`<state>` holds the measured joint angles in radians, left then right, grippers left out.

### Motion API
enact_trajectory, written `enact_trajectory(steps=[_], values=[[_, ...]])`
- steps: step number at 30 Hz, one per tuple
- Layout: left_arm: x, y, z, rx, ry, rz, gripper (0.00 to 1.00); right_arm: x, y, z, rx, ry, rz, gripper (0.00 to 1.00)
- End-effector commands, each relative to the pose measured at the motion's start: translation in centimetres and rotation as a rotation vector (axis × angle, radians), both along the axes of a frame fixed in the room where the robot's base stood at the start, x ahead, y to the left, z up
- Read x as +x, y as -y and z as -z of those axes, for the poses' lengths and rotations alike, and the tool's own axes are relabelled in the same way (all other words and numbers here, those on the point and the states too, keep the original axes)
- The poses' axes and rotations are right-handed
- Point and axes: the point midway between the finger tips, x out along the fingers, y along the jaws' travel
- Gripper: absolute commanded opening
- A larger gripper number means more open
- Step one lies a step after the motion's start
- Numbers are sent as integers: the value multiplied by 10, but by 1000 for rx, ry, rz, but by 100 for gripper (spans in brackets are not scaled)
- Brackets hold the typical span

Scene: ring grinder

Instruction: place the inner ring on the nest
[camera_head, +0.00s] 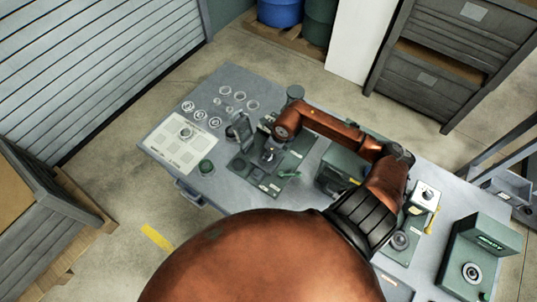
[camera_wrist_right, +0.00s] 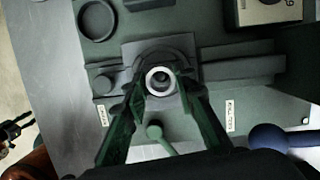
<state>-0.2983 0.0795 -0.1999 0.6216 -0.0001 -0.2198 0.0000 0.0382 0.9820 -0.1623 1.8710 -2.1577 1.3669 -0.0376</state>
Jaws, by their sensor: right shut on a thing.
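In the right wrist view a small pale metal inner ring (camera_wrist_right: 161,80) sits between the fingertips of my right gripper (camera_wrist_right: 160,88), which is shut on it. The ring is directly over a grey round-backed block, the nest (camera_wrist_right: 136,54), on a dark green fixture. I cannot tell whether the ring touches the nest or hangs just above it. In the head view my right gripper (camera_head: 269,155) is over the same fixture (camera_head: 254,176), and the ring is too small to make out. My left gripper is not in view.
In the head view several loose rings (camera_head: 239,96) lie at the table's far left, by a pale board (camera_head: 170,152). A dark upright part (camera_head: 239,128) stands left of my right gripper. A green-handled lever (camera_wrist_right: 155,132) is close to the fingers.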

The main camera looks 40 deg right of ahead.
Motion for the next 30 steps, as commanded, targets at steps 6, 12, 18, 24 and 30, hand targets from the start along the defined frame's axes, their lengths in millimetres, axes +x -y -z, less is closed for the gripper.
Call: enact_trajectory(steps=[6, 12, 18, 24, 30], values=[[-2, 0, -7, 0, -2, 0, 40, 0, 0, 16, -2, 0, -1, 1], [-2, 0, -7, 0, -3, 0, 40, -1, 0, 17, -2, -1, -1, 31], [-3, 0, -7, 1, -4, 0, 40, 0, 0, 16, -2, 0, -1, 33], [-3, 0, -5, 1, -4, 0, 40, -1, 1, 9, -2, 2, 0, 33], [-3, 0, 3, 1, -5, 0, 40, -9, 5, -23, -5, 3, -3, 33]])
